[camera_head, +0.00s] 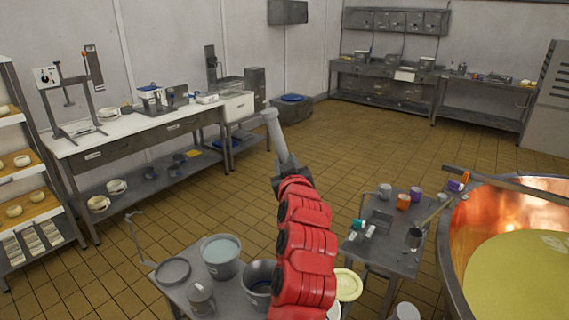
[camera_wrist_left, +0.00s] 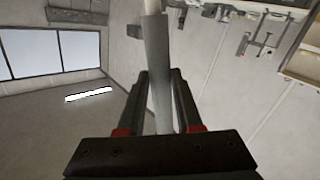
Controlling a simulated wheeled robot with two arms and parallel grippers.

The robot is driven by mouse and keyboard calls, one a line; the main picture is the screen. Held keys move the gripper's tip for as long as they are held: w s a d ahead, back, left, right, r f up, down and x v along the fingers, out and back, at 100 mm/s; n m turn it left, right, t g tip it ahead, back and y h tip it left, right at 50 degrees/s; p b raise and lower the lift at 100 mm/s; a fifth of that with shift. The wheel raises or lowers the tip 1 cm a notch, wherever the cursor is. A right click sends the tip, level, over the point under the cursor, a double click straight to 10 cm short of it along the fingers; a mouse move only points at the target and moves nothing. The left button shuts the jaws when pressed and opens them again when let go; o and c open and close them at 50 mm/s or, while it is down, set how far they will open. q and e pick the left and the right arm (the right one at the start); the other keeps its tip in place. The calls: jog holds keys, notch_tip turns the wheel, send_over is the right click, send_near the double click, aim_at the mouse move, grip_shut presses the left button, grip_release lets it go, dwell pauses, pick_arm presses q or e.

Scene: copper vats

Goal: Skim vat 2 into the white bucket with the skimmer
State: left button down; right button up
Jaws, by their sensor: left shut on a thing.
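My left gripper (camera_head: 287,168), at the end of the red arm in mid-view, is shut on a long pale grey handle. In the left wrist view this handle (camera_wrist_left: 158,70) runs between the two dark fingers. I take it for the skimmer's (camera_head: 272,125); no skimmer disc is clear in either view. A copper vat (camera_head: 455,265) with pale yellow content stands at the right; no number is readable on it. I cannot pick out the white bucket for sure; part of the near table is hidden behind my arm. My right gripper is not in view.
A near metal table (camera_head: 180,300) bears a grey pail (camera_head: 221,262) with pale content and another pail (camera_head: 257,285). A small table (camera_head: 385,262) with cups stands beside the vat. A beam (camera_head: 510,185) crosses the vat. The tiled floor (camera_head: 365,140) beyond is clear.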

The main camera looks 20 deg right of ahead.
pick_arm(q)
jog(key=w+a+f+n+p, duration=0.2)
jog(key=a+f+n+p, duration=0.1)
jog(key=a+f+p, duration=0.75)
jog(key=w+a+f+n+p, duration=0.1)
jog(key=a+f+n+p, duration=0.1)
jog(key=a+f+p, duration=0.8)
jog(key=a+f+n+b, duration=0.3)
jog(key=a+f+b, duration=0.3)
jog(key=b, duration=0.7)
jog(key=w+a+f+n+b, duration=0.1)
jog(key=a+f+n+b, duration=0.2)
jog(key=a+f+b, duration=0.3)
jog(key=w+a+f+n+b, duration=0.1)
jog(key=a+f+b, duration=0.5)
jog(key=f+b, duration=0.7)
jog(key=n+b, duration=0.1)
jog(key=b, duration=0.6)
jog(key=shift+f+n+h+b, duration=0.25)
jog(key=shift+n+h+b, duration=0.1)
jog(key=shift+n+h, duration=0.05)
